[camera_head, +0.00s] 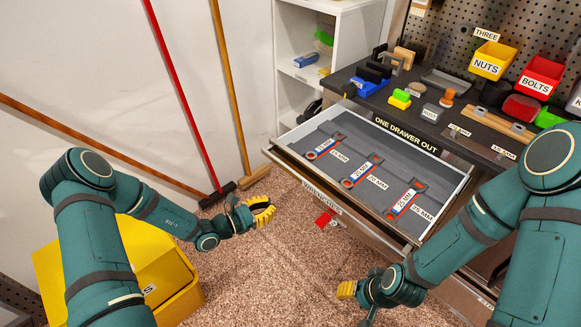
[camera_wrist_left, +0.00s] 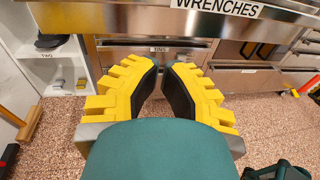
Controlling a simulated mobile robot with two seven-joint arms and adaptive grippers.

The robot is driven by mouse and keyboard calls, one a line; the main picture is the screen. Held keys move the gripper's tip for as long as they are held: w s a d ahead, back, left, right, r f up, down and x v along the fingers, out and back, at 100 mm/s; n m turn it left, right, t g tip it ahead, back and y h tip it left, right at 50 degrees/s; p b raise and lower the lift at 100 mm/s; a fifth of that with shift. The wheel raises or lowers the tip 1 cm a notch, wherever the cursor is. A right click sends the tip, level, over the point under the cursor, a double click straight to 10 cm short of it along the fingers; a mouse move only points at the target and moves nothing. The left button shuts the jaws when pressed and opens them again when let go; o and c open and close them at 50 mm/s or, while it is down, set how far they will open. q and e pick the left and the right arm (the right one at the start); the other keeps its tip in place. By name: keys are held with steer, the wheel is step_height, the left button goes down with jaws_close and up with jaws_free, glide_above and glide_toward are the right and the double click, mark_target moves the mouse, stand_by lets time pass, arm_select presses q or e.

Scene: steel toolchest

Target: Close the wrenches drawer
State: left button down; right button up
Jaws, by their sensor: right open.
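The wrenches drawer (camera_head: 438,170) is pulled out of the steel toolchest. Three wrenches lie in it beside size labels: one (camera_head: 322,149), a second (camera_head: 360,172) and a third (camera_head: 403,202). Its front, labelled WRENCHES, crosses the top of the left wrist view (camera_wrist_left: 215,20). My left gripper (camera_head: 264,211) is in front of the drawer, to the left of its front face and apart from it. In the left wrist view its yellow fingers (camera_wrist_left: 161,72) stand apart with nothing between them. My right gripper (camera_head: 347,290) is open and empty, low in front of the chest.
A yellow bin (camera_head: 175,290) stands at lower left. Brooms lean on the wall by a white shelf (camera_head: 338,40). The carpet before the drawer is mostly clear.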

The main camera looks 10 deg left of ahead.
mark_target(291, 172)
arm_select(q)
steer(key=w+a+r+n+t+y, duration=0.1)
steer(key=w+a+n+t+y, duration=0.1)
steer(key=w+a+n+t, duration=0.15)
steer(key=shift+m+g, duration=0.45)
steer(key=shift+m, duration=0.1)
steer(key=b+x, duration=0.2)
steer(key=x, duration=1.1)
steer(key=shift+s+d+r+b, duration=0.1)
steer(key=shift+d+b, duration=0.05)
steer(key=shift+b, duration=0.2)
arm_select(e)
steer(key=shift+w+d+f, duration=0.1)
steer(key=shift+w+f, duration=0.15)
steer(key=shift+f, duration=0.4)
steer(key=shift+w+f, duration=0.2)
steer(key=shift+f, duration=0.4)
